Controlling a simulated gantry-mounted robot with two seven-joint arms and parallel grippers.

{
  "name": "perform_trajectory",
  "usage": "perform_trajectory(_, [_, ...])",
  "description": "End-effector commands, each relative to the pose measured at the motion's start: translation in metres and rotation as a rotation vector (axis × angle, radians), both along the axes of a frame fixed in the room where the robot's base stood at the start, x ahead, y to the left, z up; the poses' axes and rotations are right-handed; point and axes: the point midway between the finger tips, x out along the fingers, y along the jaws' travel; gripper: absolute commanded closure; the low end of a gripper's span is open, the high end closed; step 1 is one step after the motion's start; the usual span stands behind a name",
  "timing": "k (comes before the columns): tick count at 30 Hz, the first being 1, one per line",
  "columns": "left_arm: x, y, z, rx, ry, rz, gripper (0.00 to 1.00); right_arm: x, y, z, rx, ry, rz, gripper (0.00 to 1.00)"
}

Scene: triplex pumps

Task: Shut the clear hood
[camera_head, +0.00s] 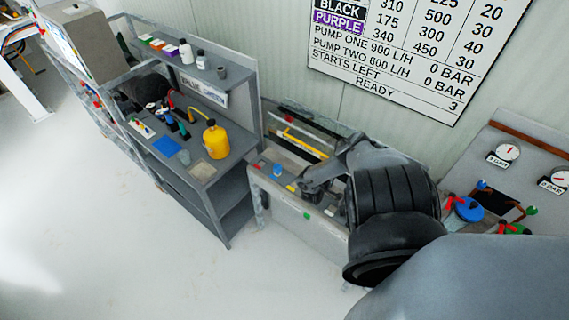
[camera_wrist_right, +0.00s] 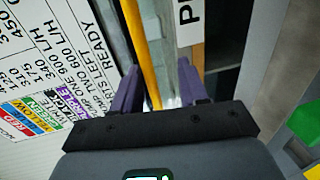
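The clear hood (camera_head: 313,122) is at the wall end of the grey pump cabinet (camera_head: 290,205). A yellow bar (camera_head: 305,143) runs along it; the panel itself is hard to make out, and its exact angle cannot be told. My right gripper (camera_head: 312,184) is over the cabinet top, on the near side of the yellow bar, partly hidden by its own wrist. In the right wrist view its two purple fingers (camera_wrist_right: 157,75) stand apart. The yellow bar (camera_wrist_right: 144,40) shows between them, with gaps beside it; contact cannot be told. My left gripper is not in view.
Blue, yellow, red and green controls sit on the cabinet top, including a blue knob (camera_head: 277,170). A grey bench (camera_head: 215,185) with a yellow jug (camera_head: 216,140) stands left. A gauge panel (camera_head: 530,150) is right. The floor in front is clear.

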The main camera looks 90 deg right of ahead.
Motion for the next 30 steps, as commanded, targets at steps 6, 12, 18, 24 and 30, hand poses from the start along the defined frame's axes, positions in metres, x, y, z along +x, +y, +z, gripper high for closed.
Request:
perform_trajectory(6, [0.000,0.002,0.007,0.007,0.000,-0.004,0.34,0.007,0.014,0.002,0.006,-0.002,-0.001,0.60])
perform_trajectory(12, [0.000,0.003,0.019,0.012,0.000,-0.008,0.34,0.026,0.039,0.010,0.006,-0.004,-0.001,0.60])
perform_trajectory(18, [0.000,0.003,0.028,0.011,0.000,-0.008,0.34,0.043,0.066,0.016,0.003,-0.002,-0.001,0.60])
perform_trajectory(24, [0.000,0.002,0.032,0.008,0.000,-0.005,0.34,0.056,0.082,0.019,0.001,-0.002,0.000,0.60])
perform_trajectory(30, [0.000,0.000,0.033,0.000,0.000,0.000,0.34,0.060,0.087,0.020,0.000,0.000,0.000,0.60])
